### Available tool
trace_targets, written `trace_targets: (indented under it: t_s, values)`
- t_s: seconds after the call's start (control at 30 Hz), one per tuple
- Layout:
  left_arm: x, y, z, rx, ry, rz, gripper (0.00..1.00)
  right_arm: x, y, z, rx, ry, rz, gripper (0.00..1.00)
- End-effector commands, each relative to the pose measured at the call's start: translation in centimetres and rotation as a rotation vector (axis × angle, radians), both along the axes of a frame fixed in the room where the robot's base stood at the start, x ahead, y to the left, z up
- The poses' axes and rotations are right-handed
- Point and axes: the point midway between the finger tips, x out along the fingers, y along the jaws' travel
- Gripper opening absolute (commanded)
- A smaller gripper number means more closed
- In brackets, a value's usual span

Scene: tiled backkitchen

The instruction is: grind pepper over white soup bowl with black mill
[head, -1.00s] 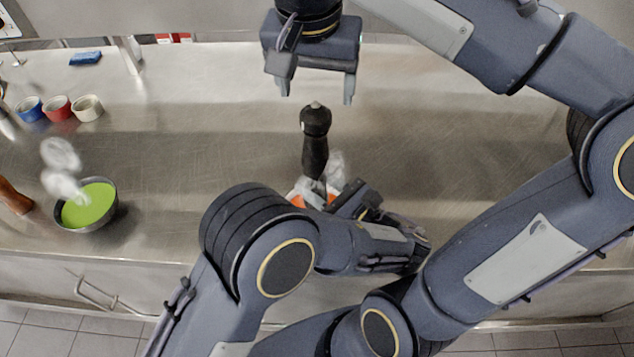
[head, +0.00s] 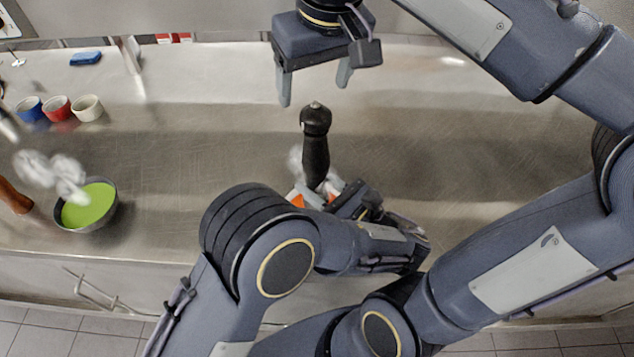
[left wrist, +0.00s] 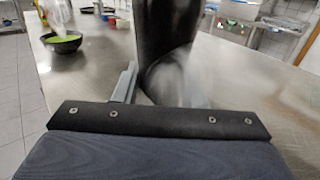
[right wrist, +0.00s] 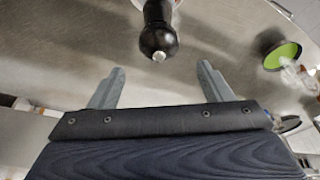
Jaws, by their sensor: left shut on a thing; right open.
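The black mill (head: 316,150) is upright, its knob up, above the white soup bowl (head: 290,195). Only bits of the bowl's rim and orange soup show; the mill and my left gripper hide the rest. My left gripper (head: 322,192) is shut on the lower part of the mill, which fills the middle of the left wrist view (left wrist: 166,40). My right gripper (head: 314,94) is open and empty beyond the mill's top in the head view. In the right wrist view the mill's knobbed head (right wrist: 158,38) lies just past the open fingertips, roughly centred and apart from them.
A dark bowl of green soup (head: 90,205) steams at the left, beside a brown wooden handle (head: 14,198). Blue, red and cream cups (head: 87,108) stand behind it. A blue sponge (head: 86,58) lies farther back. The steel counter right of the mill is clear.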

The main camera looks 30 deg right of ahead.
Motion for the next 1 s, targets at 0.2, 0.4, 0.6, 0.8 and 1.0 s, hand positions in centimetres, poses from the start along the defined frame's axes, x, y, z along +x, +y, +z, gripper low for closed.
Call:
trace_targets:
  t_s: [0.2, 0.4, 0.6, 0.8, 1.0]
  values:
    - [0.0, -0.01, 0.07, -0.001, -0.001, 0.0, 0.01, 0.0, 0.0, 0.01, 0.0, 0.0, 0.008, 0.73]
    - [0.0, -0.01, 0.07, -0.001, -0.001, 0.0, 0.01, 0.0, -0.04, 0.03, 0.001, 0.0, 0.153, 0.73]
    - [0.0, -0.01, 0.07, -0.001, -0.001, 0.0, 0.01, 0.03, -0.03, 0.04, 0.003, -0.001, 0.484, 0.73]
    - [0.0, -0.01, 0.07, -0.001, -0.001, 0.0, 0.01, 0.01, 0.02, 0.03, 0.001, -0.002, 0.693, 0.73]
    - [0.0, -0.01, 0.07, -0.001, -0.001, 0.0, 0.01, 0.0, 0.01, 0.03, 0.0, 0.0, 0.71, 0.73]
